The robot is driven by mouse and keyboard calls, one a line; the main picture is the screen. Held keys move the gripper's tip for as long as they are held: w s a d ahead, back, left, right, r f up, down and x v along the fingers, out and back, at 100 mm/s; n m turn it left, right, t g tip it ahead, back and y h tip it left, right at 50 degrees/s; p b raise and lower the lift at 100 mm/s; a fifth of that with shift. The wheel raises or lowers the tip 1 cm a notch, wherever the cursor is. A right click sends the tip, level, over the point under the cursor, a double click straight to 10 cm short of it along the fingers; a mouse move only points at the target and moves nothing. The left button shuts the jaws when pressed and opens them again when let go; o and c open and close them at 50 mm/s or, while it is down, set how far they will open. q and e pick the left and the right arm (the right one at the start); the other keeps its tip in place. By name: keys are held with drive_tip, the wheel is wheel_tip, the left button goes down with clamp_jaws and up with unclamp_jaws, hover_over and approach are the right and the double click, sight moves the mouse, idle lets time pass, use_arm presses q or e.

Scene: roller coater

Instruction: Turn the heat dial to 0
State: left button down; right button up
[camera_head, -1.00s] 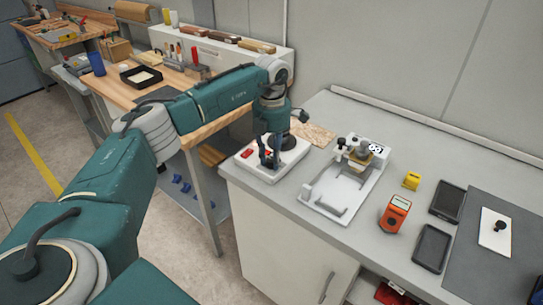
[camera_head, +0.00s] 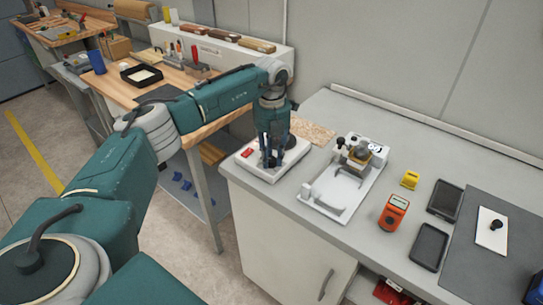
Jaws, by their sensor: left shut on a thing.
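My left gripper (camera_head: 270,163) reaches down from above onto the front part of this unit, fingers pointing down. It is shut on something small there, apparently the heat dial. The dial and its marks are hidden by the fingers, so I cannot read its setting. My right gripper is not clearly in view.
Right of the unit stand a white tray-like fixture (camera_head: 325,208), an orange meter (camera_head: 394,212), a small yellow block (camera_head: 411,179) and dark flat devices (camera_head: 430,247). A blue-black object (camera_head: 535,288) is cut off at the lower right. A wooden workbench (camera_head: 205,133) stands behind my arm.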

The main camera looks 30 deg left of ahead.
sight(271, 159)
use_arm(q)
drive_tip(key=shift+w+r, duration=0.1)
idle(0.4)
drive_tip(key=c, duration=1.4)
unclamp_jaws()
drive_tip(key=shift+c, duration=0.2)
wheel_tip(271, 159, up, 12)
